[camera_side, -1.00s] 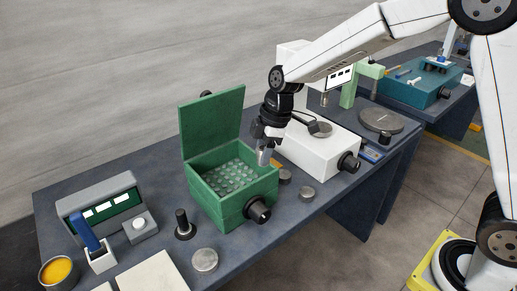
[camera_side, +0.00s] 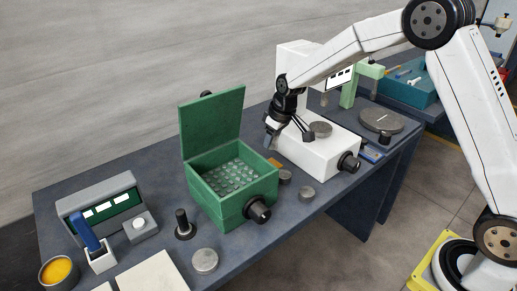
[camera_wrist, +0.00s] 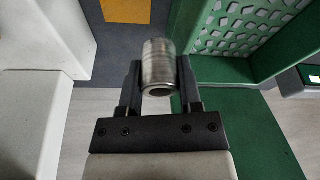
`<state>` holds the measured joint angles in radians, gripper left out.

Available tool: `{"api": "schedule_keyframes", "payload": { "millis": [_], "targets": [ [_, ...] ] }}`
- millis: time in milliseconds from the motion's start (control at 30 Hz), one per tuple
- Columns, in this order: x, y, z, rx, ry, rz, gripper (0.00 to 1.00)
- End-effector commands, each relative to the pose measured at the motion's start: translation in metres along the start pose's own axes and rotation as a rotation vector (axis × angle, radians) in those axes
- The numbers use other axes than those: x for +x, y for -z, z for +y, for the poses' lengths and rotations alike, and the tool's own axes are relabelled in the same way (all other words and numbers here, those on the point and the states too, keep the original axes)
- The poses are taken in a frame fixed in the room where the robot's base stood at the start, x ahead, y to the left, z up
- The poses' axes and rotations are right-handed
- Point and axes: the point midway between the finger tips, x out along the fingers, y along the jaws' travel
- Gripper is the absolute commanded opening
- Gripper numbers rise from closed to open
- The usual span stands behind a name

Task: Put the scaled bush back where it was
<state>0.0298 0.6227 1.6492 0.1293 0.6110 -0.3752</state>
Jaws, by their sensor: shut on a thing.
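The bush is a short grey metal tube (camera_wrist: 157,64) with a hole through it. In the wrist view my gripper (camera_wrist: 159,72) is shut on it, with one black finger on each side. In the side view my gripper (camera_side: 285,128) is raised at the left front of the white machine, to the right of the open green box (camera_side: 236,205). The bush cannot be made out clearly there. The wrist view also shows the green box with its perforated plate (camera_wrist: 233,28) at the right.
The box's green lid (camera_side: 212,127) stands upright behind it. The white machine (camera_side: 318,155) carries a round metal plate (camera_side: 320,129). Small metal discs (camera_side: 306,194) lie in front, and an orange patch (camera_wrist: 126,10) lies between box and machine. A dark post (camera_side: 183,225) stands left of the box.

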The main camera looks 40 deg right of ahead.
Motion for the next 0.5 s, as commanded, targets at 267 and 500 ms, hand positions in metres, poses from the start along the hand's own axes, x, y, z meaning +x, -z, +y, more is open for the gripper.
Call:
{"api": "schedule_keyframes", "payload": {
  "millis": [267, 500],
  "targets": [
    [0.013, 0.005, 0.027, 0.187, -0.053, 0.001, 0.00],
    [0.016, 0.006, 0.035, 0.240, -0.067, 0.002, 0.00]
  ]
}}
